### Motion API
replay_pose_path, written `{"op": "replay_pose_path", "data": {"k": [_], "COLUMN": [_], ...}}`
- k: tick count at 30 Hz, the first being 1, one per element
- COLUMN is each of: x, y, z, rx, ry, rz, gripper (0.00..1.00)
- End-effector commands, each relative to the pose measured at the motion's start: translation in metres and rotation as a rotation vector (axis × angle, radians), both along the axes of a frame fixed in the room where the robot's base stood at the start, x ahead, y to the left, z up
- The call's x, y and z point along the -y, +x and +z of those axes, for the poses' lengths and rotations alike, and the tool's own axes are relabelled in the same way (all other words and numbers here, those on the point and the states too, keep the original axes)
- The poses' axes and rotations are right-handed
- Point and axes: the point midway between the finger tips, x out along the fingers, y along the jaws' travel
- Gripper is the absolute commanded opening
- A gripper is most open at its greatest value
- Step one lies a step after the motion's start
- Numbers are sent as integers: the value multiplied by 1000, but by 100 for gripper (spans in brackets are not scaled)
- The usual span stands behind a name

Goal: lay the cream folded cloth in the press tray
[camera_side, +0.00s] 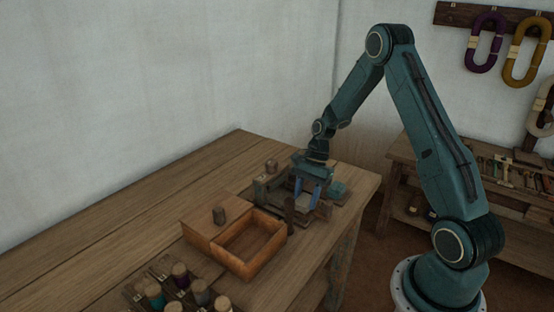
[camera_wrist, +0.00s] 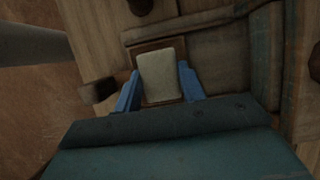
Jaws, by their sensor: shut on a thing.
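The cream folded cloth (camera_wrist: 161,75) is a pale rounded rectangle between the two blue fingers of my gripper (camera_wrist: 160,90) in the wrist view. The fingers are shut on its left and right sides. Behind it shows the brown wooden edge of a small square tray (camera_wrist: 150,46), probably the press tray. The cloth covers most of this tray, and I cannot tell whether it touches the floor of it. In the side view my gripper (camera_side: 308,190) points down, low among the wooden press parts (camera_side: 325,208) at the table's far end. The cloth is not clear there.
A wooden box (camera_side: 247,262) with an open compartment and a knob stands nearer the camera. Several thread spools (camera_side: 180,272) stand at the front. Wooden posts and beams stand close around my gripper. The table's left part (camera_side: 130,205) is clear.

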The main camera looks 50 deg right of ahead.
Motion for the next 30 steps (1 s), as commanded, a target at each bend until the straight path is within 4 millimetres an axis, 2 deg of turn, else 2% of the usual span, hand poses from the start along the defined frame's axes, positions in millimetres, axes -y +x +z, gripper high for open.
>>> {"op": "replay_pose_path", "data": {"k": [1,3,4,11,17,23,30], "x": [0,0,0,0,3,12,27], "y": [0,0,0,0,0,1,1], "z": [-1,0,0,1,9,30,67], "rx": [0,0,0,0,2,3,4], "ry": [0,0,0,0,0,-2,-2], "rz": [0,0,0,0,-1,0,-1], "gripper": [44,58,60,60,62,62,62]}}
